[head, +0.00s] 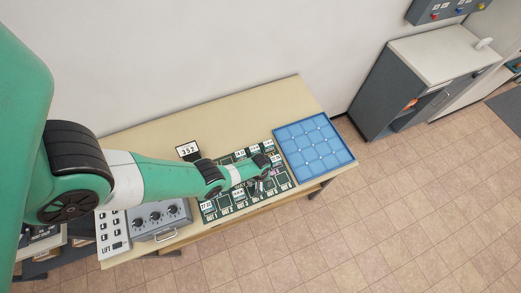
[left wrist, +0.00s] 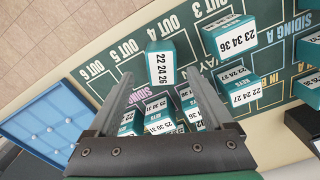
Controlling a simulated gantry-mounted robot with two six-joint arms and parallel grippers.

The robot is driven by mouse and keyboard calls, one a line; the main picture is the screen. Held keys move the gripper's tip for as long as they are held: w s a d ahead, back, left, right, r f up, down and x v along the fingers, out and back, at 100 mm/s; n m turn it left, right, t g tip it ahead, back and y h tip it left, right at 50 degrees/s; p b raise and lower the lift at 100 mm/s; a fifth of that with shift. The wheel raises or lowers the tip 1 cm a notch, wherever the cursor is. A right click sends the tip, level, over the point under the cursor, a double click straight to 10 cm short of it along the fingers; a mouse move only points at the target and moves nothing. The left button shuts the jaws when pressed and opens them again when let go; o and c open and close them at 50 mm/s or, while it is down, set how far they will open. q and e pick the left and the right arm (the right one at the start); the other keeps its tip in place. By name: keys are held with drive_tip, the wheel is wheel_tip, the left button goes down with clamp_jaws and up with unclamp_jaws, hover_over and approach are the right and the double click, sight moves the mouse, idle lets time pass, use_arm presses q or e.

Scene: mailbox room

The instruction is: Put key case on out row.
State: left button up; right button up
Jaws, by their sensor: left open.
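Several small teal cases with white number labels stand on a dark green board (head: 240,205) with marked OUT and SIDING slots. In the left wrist view, a case reading 22 24 26 (left wrist: 161,67) stands near the OUT 4 mark, just beyond and between my fingertips. Another reading 23 34 36 (left wrist: 232,37) stands near OUT 3. More cases (left wrist: 158,110) cluster between and below my fingers, some partly hidden. My right gripper is out of view.
A blue gridded tray (head: 313,148) lies right of the board on the wooden table (head: 285,95). A small sign (head: 188,150) stands behind the board. A grey knob box (head: 160,218) and a LIFT panel (head: 113,232) sit left. The table's back strip is clear.

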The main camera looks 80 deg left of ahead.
use_arm(q)
drive_tip(key=f+b, duration=0.2)
drive_tip(key=f, duration=0.1)
drive_tip(key=f+b, duration=0.1)
drive_tip(key=shift+s+d+f, duration=0.15)
drive_tip(key=shift+s, duration=0.1)
drive_tip(key=shift+r, duration=0.2)
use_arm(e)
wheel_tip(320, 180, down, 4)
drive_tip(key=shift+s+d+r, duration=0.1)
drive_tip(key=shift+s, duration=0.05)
use_arm(q)
clamp_jaws()
